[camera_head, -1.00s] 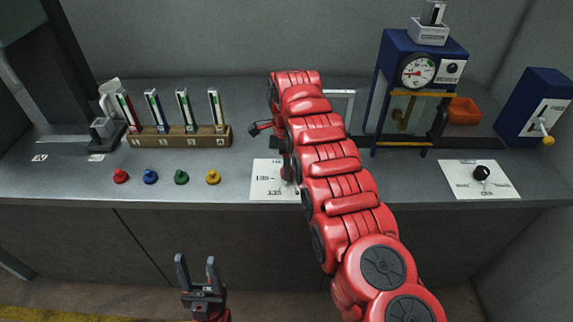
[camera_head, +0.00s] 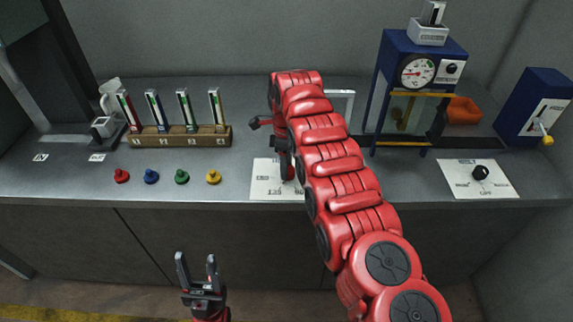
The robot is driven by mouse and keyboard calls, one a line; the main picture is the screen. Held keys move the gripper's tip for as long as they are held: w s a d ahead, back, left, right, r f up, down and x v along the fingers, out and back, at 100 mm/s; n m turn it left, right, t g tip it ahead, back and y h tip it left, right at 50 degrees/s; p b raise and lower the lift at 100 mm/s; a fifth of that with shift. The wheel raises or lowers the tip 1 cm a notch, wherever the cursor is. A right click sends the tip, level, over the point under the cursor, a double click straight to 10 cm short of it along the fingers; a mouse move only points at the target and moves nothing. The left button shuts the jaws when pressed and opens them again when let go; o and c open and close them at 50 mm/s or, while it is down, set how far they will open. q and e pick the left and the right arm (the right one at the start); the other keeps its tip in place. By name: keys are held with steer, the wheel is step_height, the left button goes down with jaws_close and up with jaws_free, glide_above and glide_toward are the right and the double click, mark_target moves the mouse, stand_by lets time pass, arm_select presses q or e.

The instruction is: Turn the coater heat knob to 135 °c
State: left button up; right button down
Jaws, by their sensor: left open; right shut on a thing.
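A white dial plate (camera_head: 266,178) marked 135 at its lower edge lies on the counter, left of my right arm. The coater heat knob on it is hidden under my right gripper. My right gripper (camera_head: 287,179) points down over the plate and is shut on the knob; its fingertips are mostly covered by my red wrist and arm. The knob's pointer cannot be seen. My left gripper (camera_head: 197,270) is open and empty, low in front of the counter, its fingers pointing up.
A second plate (camera_head: 456,188) with a black knob (camera_head: 480,172) lies at the right. Several colored pegs (camera_head: 182,177) stand left of the dial plate, before a wooden rack (camera_head: 180,138). A blue frame with a gauge (camera_head: 416,71) stands behind right.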

steer(key=shift+c, duration=1.5)
jaws_free()
steer(key=shift+r, duration=0.1)
steer(key=shift+r, duration=0.2)
step_height(320, 180, up, 17)
steer(key=p, duration=1.5)
steer(key=shift+f, duration=0.15)
